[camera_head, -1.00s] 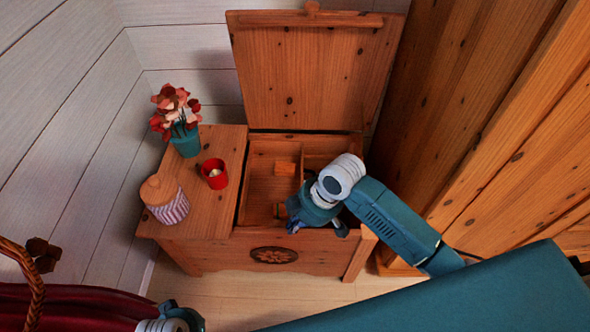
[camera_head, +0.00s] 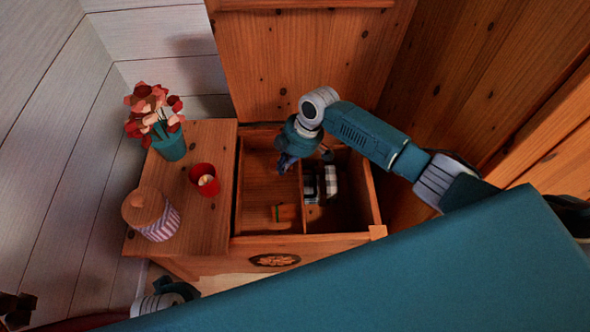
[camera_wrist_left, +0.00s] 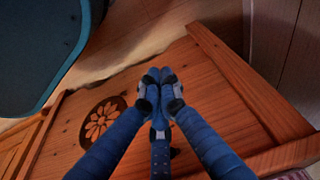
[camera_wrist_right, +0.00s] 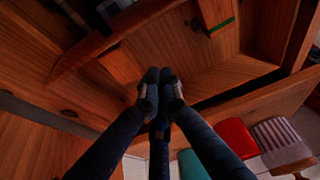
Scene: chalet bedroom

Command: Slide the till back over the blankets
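The wooden chest (camera_head: 262,240) stands open. A tray-like wooden section, apparently the till (camera_head: 265,187), fills its left part, with a dividing wall at its right. A small wooden block with a green edge (camera_head: 286,212) lies at its front. Black-and-white plaid blankets (camera_head: 331,182) lie low in the right compartment. My right gripper (camera_head: 286,163) is inside the chest near that wall's back end; its fingertips (camera_wrist_right: 160,82) are together with nothing visible between them. Contact with the wall is unclear.
The raised lid (camera_head: 300,65) stands behind the opening. A flower pot (camera_head: 170,147), red cup (camera_head: 204,180) and striped jar with wooden lid (camera_head: 152,214) stand on the chest's fixed left top. A wooden wall (camera_head: 450,80) is close on the right.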

